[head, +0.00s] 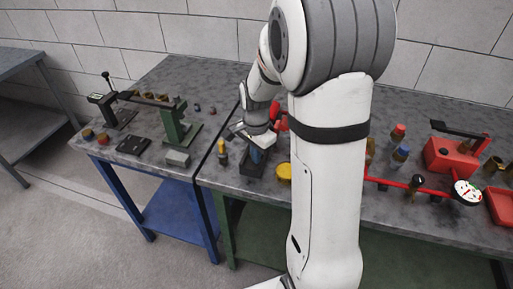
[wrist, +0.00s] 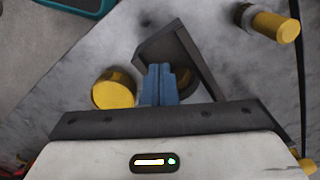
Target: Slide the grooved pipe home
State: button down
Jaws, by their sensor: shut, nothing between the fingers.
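My gripper (head: 257,155) is low over the front left of the right-hand bench. Its blue fingers (wrist: 160,78) are together in the wrist view, with nothing between them. They are over or beside a dark angular holder (wrist: 172,45); I cannot tell whether they touch it. A rounded brownish part shows just right of the fingers, mostly hidden. No part is clearly recognisable as the grooved pipe. A red pipe (head: 400,184) runs to a gauge on the right-hand bench, and a red part (head: 280,117) shows partly behind my arm.
A yellow round cap (wrist: 113,90) lies left of the fingers. A yellow-ended cylinder (wrist: 270,21) stands at upper right in the wrist view. A red box (head: 448,157) stands at right.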

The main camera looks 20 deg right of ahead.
jog(key=shift+s+a, duration=0.2)
jog(key=shift+w+a, duration=0.1)
jog(key=shift+a, duration=0.05)
jog(key=shift+w+a, duration=0.25)
jog(key=shift+a, duration=0.05)
dwell(0.3)
jog(key=shift+w+d, duration=0.5)
jog(key=shift+w, duration=0.2)
dwell(0.3)
jog(key=shift+s+a, duration=0.1)
jog(key=shift+s, duration=0.05)
dwell(0.3)
jog(key=shift+s+a, duration=0.25)
jog(key=shift+s, duration=0.1)
notch_tip(320, 180, up, 7)
jog(key=p, duration=0.5)
